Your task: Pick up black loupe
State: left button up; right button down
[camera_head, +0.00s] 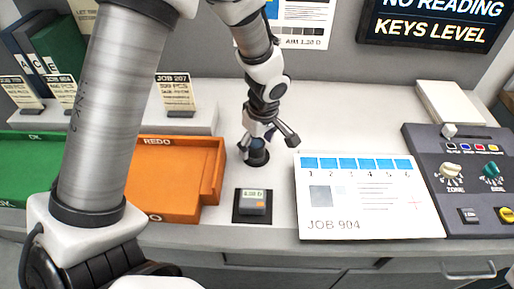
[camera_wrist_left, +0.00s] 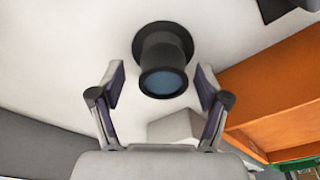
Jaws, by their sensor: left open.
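The black loupe (camera_head: 258,156) stands upright on the white counter, between the orange tray and the white job sheet. In the left wrist view the loupe (camera_wrist_left: 164,65) shows its flared black rim and bluish round lens. My left gripper (camera_head: 268,137) is open just above it, pointing down, and partly covers it in the head view. In the left wrist view the fingers of my left gripper (camera_wrist_left: 160,82) are spread on either side of the loupe, with gaps on both sides. My right gripper is not in view.
The orange REDO tray (camera_head: 208,185) lies left of the loupe. A small meter (camera_head: 253,202) on a black pad sits in front. The JOB 904 sheet (camera_head: 365,222) and a control panel (camera_head: 447,190) are at right. The counter behind the loupe is fairly clear.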

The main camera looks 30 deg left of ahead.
pick_arm(q)
jog(key=shift+s+r, duration=0.1)
jog(key=shift+s, duration=0.1)
jog(key=shift+c, duration=1.3)
jog(key=shift+s, duration=0.1)
jog(key=c, duration=1)
